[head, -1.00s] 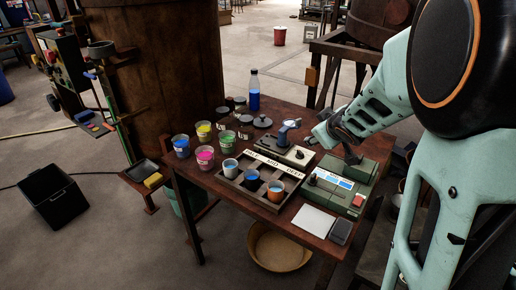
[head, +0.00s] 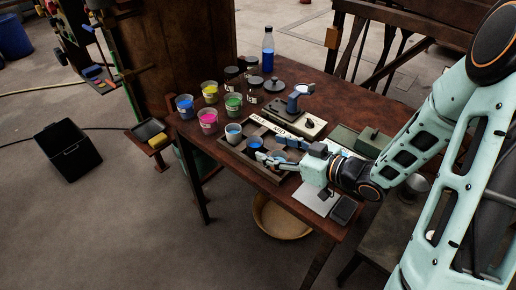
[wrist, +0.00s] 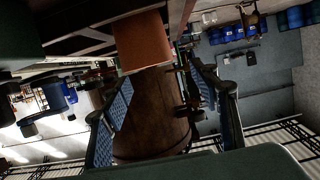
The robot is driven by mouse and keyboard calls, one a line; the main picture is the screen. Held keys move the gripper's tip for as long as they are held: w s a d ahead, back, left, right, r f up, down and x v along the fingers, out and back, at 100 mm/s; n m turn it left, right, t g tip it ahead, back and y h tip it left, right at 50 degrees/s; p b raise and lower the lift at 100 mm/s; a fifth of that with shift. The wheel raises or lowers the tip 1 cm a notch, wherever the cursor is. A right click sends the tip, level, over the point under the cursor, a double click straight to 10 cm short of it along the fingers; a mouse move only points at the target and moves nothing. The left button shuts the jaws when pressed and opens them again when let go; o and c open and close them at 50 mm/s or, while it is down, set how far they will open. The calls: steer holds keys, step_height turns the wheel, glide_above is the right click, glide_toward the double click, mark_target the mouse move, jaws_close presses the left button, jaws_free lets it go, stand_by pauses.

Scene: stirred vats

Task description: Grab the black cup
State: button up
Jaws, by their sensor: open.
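The black cup (head: 255,145), with blue liquid in it, stands in the middle slot of the dark divided tray (head: 232,152) on the table. My gripper (head: 272,153) is open and low over the right part of the tray, its fingers pointing left, just right of the black cup. I cannot make out the black cup there.
A pale cup (head: 233,133) with light-blue liquid stands in the left tray slot. Pink (head: 208,121), blue (head: 185,106), yellow (head: 210,91) and green (head: 233,104) cups stand behind-left. A blue bottle (head: 267,47) and a small device (head: 297,115) stand farther back.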

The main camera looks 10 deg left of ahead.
mark_target(255, 143)
steer(key=x, duration=0.8)
steer(key=shift+w+d+f+b, duration=0.15)
steer(key=shift+f+b, duration=0.2)
steer(key=shift+f, duration=0.05)
steer(key=c, duration=1.2)
